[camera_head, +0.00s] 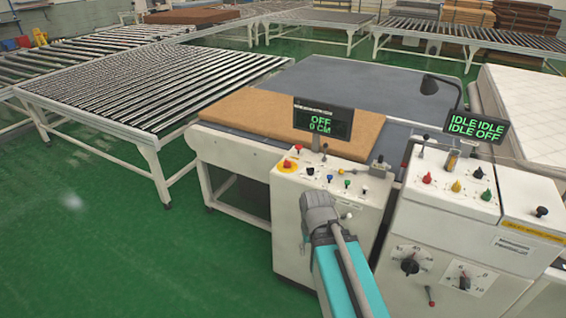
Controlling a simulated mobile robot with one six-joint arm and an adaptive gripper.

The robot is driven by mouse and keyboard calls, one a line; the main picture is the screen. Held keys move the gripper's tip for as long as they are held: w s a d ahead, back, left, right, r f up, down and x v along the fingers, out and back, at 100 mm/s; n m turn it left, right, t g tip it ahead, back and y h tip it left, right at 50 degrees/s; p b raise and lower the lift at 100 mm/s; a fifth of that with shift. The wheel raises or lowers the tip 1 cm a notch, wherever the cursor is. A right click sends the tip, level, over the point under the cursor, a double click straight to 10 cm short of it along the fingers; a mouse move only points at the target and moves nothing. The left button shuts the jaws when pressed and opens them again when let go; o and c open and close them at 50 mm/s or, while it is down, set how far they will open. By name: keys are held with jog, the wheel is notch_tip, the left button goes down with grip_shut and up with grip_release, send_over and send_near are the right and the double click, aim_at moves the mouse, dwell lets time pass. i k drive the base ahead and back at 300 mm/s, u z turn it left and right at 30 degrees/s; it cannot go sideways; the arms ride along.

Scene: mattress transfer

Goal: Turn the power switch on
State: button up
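No control is legibly marked as the power switch, so I cannot tell which one it is. The left control cabinet (285,230) has a sloped panel with a red button on a yellow base (288,165) and several small coloured knobs and levers. Its display (322,121) reads "OFF" and "0 CM" in green. The right control cabinet (440,230) has a display (474,128) reading "IDLE IDLE" and "IDLE OFF". My gripper (318,208) is at the front of the left cabinet, below its panel. Its fingers are not clear, and it hides part of the cabinet front.
A brown board (245,110) lies on the grey table behind. Roller conveyors (150,85) stand at left and back. Open green floor (120,240) lies at left.

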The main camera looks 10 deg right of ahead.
aim_at(287, 164)
jog(key=z, duration=0.1)
jog(key=i, duration=0.95)
jog(key=u, duration=0.05)
